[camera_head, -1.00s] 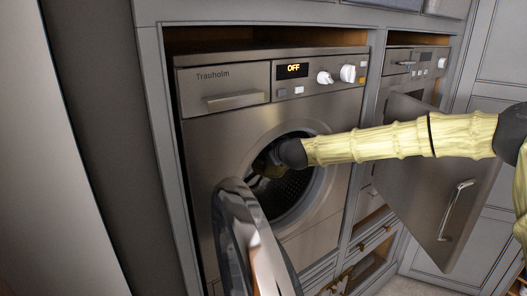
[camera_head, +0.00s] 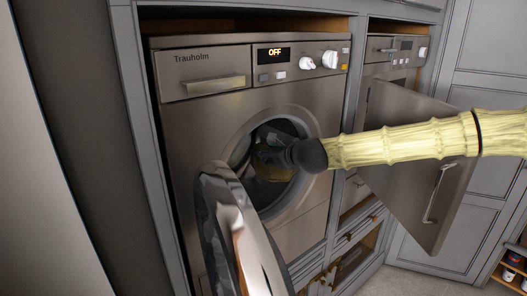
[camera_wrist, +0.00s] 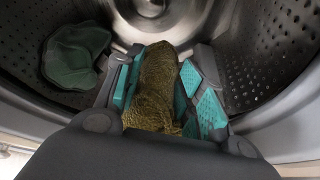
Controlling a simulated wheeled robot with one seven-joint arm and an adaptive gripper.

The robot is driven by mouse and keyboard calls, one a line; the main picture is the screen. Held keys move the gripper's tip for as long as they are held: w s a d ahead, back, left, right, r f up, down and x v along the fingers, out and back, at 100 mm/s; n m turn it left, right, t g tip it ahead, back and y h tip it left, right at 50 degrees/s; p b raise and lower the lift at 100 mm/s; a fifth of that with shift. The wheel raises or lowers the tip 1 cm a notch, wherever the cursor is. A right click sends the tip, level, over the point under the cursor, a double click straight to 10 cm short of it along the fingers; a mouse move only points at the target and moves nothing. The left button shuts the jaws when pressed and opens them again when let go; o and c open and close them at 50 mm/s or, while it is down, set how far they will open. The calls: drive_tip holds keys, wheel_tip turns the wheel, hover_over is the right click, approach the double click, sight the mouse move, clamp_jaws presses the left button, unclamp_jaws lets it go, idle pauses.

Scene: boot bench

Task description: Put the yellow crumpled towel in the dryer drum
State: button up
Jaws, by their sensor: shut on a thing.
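The dryer (camera_head: 210,130) is a grey front-loading machine with its round door (camera_head: 235,235) swung open and its display reading OFF. My gripper (camera_wrist: 165,85) reaches through the opening into the perforated metal drum (camera_wrist: 255,50). Its fingers are shut on the yellow crumpled towel (camera_wrist: 157,85), which stands out between the teal pads. In the head view the towel (camera_head: 268,165) shows as a dull yellow patch inside the opening, partly hidden by my wrist. A dark green cloth (camera_wrist: 75,55) lies in the drum to the left of my gripper.
My arm crosses in front of a second appliance with its door (camera_head: 420,160) open on the right. The open dryer door stands left and below the opening. The drum's right side looks empty.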

drive_tip(key=s+d+p, duration=0.1)
drive_tip(key=s+d, duration=0.6)
drive_tip(key=s, duration=0.3)
drive_tip(key=s+d+p, duration=0.1)
drive_tip(key=s+d, duration=0.7)
drive_tip(key=s, duration=0.3)
drive_tip(key=shift+d+p, duration=0.2)
drive_tip(key=shift+p, duration=0.2)
drive_tip(key=shift+f, duration=0.15)
